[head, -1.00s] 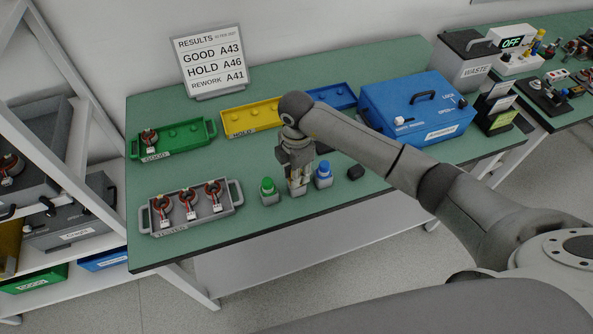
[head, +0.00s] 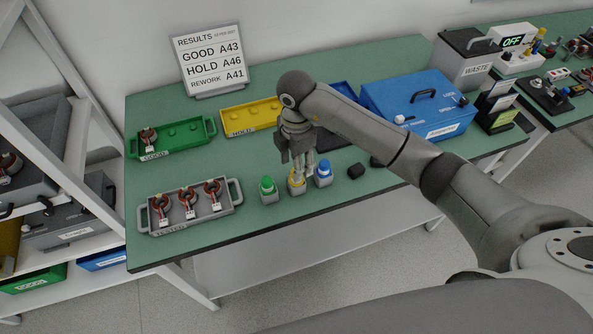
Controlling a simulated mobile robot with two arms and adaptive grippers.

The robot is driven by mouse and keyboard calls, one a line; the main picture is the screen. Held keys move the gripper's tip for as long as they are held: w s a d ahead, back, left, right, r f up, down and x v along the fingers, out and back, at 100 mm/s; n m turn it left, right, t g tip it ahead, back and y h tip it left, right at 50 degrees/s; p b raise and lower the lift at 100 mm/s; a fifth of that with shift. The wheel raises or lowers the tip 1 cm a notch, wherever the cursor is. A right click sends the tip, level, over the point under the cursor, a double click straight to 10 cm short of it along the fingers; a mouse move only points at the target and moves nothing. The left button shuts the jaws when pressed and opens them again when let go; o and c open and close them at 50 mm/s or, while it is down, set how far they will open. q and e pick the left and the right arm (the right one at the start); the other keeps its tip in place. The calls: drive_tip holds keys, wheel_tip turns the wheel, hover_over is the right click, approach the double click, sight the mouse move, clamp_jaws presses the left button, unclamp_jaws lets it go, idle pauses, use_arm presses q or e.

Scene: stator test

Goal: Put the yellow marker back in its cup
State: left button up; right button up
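The yellow marker (head: 295,177) shows as a yellow top in the middle grey cup (head: 297,188), between a green-topped cup and a blue-topped cup. It appears upright, and its upper part is partly hidden by my gripper. My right gripper (head: 303,172) points down just above and slightly behind the yellow marker. Its fingers look apart, with nothing clearly between them. Whether a finger still touches the marker is hard to see. My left gripper is not in view.
The green marker (head: 267,184) and blue marker (head: 323,170) stand close on either side. A black block (head: 356,171) lies to the right. A grey tester tray (head: 237,190) with several stators is at left. Green (head: 211,128) and yellow (head: 249,116) trays and a blue case (head: 415,105) stand behind.

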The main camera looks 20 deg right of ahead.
wheel_tip(320, 180, up, 8)
drive_tip(key=b, duration=0.1)
drive_tip(key=shift+r+b, duration=0.15)
drive_tip(key=shift+b, duration=0.15)
